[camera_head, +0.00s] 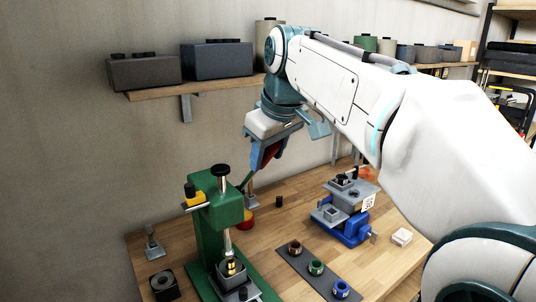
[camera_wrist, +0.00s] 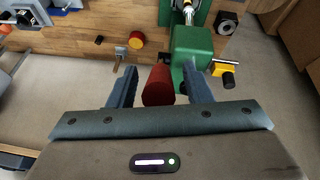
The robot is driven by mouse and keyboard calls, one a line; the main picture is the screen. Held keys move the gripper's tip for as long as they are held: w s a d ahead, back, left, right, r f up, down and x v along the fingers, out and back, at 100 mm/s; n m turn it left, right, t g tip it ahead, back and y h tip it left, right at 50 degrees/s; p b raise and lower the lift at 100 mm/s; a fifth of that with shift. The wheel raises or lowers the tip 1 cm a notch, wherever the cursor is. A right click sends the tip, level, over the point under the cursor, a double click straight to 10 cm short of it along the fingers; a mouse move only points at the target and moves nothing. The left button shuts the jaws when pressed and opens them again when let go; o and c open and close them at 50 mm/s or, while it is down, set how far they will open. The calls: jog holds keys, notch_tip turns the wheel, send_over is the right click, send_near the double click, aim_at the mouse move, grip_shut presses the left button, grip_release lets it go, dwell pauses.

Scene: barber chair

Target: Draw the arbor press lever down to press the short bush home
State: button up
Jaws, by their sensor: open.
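The green arbor press (camera_head: 222,208) stands at the front left of the bench, and its body also shows in the wrist view (camera_wrist: 193,45). Its lever (camera_head: 249,178) slants up to the right and ends in a red grip (camera_head: 271,153). A short brass-coloured bush (camera_head: 231,268) sits under the ram (camera_head: 227,240) on the press's base. My gripper (camera_head: 259,163) is open at the red grip. In the wrist view the grip (camera_wrist: 158,86) lies between the two spread fingers, with gaps visible beside it. Whether the bush is seated I cannot tell.
A blue vise-like fixture (camera_head: 350,232) stands right of the press. A dark strip (camera_head: 300,262) holds three coloured rings. A dark block (camera_head: 164,285) and a grey stand (camera_head: 153,243) are at left. The wall shelf (camera_head: 200,84) with boxes runs behind my arm.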

jog(key=shift+f, duration=0.15)
grip_shut()
jog(key=shift+d+f+b, duration=0.1)
jog(key=shift+f+b, duration=0.05)
jog(key=shift+b, duration=0.2)
